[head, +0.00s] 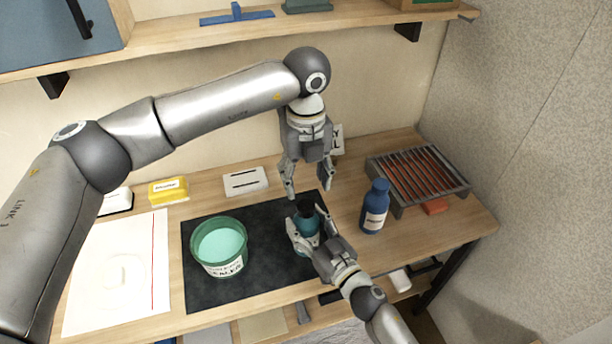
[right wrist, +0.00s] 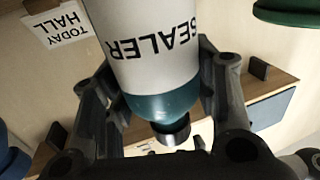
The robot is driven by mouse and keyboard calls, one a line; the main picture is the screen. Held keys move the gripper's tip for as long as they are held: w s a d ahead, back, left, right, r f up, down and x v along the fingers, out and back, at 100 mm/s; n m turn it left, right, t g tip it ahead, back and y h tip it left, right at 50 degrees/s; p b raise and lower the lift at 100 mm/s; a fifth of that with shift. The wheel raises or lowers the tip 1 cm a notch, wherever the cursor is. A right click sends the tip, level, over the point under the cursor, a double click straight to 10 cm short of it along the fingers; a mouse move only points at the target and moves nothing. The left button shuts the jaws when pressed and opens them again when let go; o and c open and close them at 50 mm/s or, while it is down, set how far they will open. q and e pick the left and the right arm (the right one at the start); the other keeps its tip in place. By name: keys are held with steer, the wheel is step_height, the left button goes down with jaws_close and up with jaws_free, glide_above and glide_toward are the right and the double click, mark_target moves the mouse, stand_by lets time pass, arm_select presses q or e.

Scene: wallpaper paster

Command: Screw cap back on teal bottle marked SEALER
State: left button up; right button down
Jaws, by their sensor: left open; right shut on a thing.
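The teal bottle (head: 308,224) stands on the dark mat (head: 213,293) in the head view. In the right wrist view the bottle (right wrist: 155,60) shows a white label reading SEALER upside down. A dark cap (head: 306,208) is at the bottle's mouth; the right wrist view shows the cap (right wrist: 171,134) beyond the teal shoulder. I cannot tell how tightly it sits. My right gripper (head: 309,236) is shut on the bottle's body, one finger on each side. My left gripper (head: 307,191) is open and empty, pointing down just above the cap.
A blue bottle (head: 374,210) stands close on the right, before a slatted rack (head: 418,178). An open teal tub (head: 220,250) is on the mat's left. A white sheet (head: 133,275), yellow box (head: 168,191) and white slotted block (head: 245,181) lie farther left. A shelf (head: 200,38) hangs above.

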mark_target(306, 205)
arm_select(q)
steer(key=shift+f, duration=4.05)
